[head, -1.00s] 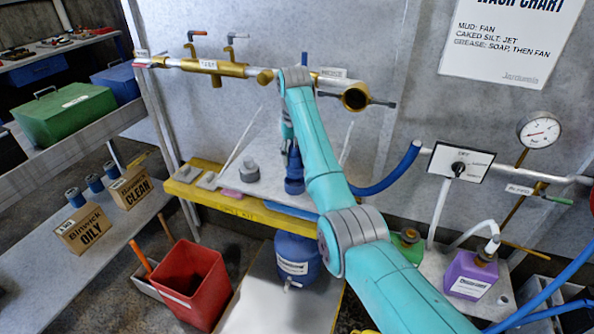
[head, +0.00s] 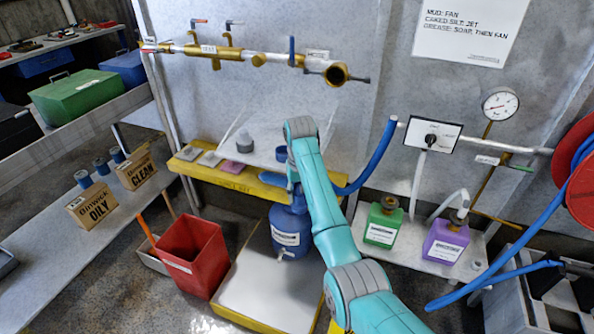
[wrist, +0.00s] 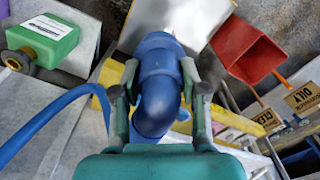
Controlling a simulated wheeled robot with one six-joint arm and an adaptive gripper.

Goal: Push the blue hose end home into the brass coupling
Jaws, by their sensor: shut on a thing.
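The brass coupling (head: 336,74) is the open round fitting at the right end of the wall pipe in the head view. In the head view my gripper (head: 293,184) is low, just above the yellow-edged shelf, well below and to the left of the coupling. The blue hose (head: 375,165) curves up to the right behind my arm.
A blue jug (head: 290,238) stands close below my gripper. Green (head: 382,228) and purple (head: 444,242) bottles stand to the right. A red bin (head: 190,255) is on the floor at the left. The wall below the coupling is clear.

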